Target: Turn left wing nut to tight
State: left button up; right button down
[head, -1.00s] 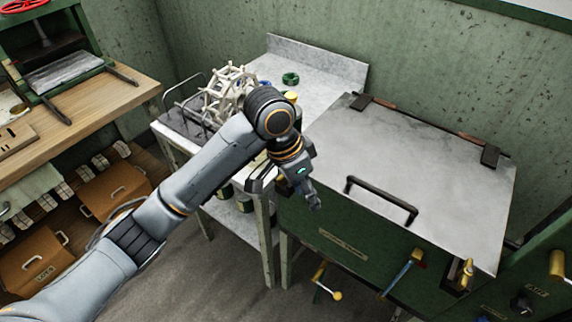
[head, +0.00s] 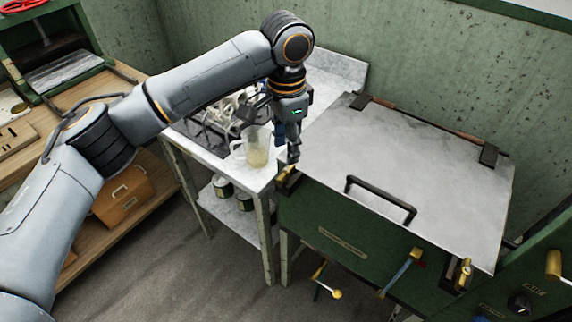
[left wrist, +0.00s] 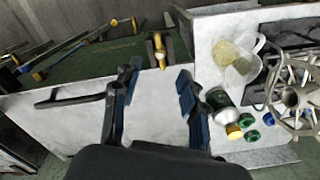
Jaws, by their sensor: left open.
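The left wing nut (head: 287,173) is a small brass piece at the left front corner of the green basin box with its grey metal lid (head: 420,150). In the left wrist view the brass wing nut (left wrist: 158,46) stands upright at the lid's edge, ahead of the fingertips. My left gripper (head: 293,155) points down just above and behind the nut. In the left wrist view its fingers (left wrist: 158,75) are apart, with nothing between them. Another brass wing nut (head: 463,273) is at the right front corner. My right gripper is not in view.
A black handle (head: 382,198) rises from the lid. On the side table beside the box are a glass jug (head: 257,150) and a pale spoked reel (left wrist: 300,95). Levers stick out from the box's front.

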aim_at(286, 170)
pick_arm(q)
notch_tip(286, 170, down, 7)
jog(key=shift+f+p, duration=0.2)
jog(key=shift+p, duration=0.2)
